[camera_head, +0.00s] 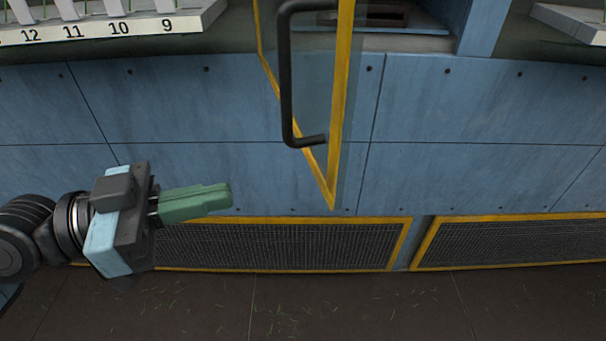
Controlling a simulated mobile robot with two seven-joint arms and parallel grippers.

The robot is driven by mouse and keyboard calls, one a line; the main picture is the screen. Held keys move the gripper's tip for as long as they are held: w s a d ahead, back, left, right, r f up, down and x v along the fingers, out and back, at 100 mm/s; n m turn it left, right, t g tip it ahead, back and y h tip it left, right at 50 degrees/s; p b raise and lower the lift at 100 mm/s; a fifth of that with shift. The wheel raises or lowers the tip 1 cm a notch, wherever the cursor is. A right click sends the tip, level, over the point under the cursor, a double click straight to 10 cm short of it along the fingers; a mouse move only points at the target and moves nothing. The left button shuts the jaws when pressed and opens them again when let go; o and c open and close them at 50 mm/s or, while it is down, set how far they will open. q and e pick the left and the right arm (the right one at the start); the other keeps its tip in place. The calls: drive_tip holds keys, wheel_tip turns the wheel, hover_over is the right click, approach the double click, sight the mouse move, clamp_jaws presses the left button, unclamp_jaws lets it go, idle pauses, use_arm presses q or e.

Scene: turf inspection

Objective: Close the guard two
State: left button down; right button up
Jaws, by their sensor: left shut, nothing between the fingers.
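A clear guard panel with a yellow frame (342,100) stands swung out from the blue cabinet at the top middle. Its upper part is cut off by the picture's edge. A black bar handle (286,80) is fixed on its left side. No number for this guard shows. Behind it a recessed opening (385,16) in the cabinet is partly visible. My left gripper (228,196), with green fingers, is shut and empty. It is left of and below the handle, apart from it and from the guard. My right gripper is not in view.
A white rack (100,28) numbered 9 to 12 sits on the ledge at upper left. Another white piece (572,22) is at upper right. Blue panels (190,100) and yellow-edged mesh grilles (290,246) form the front.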

sight(330, 174)
use_arm(q)
drive_tip(key=p+x, duration=0.1)
drive_tip(key=x, duration=0.8)
drive_tip(key=shift+d+r, duration=0.15)
drive_tip(key=shift+d, duration=0.1)
drive_tip(key=shift+w+d, duration=0.25)
drive_tip(key=shift+d, duration=0.4)
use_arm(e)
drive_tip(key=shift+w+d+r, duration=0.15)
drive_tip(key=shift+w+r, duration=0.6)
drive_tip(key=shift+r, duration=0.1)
use_arm(q)
drive_tip(key=shift+w, duration=0.1)
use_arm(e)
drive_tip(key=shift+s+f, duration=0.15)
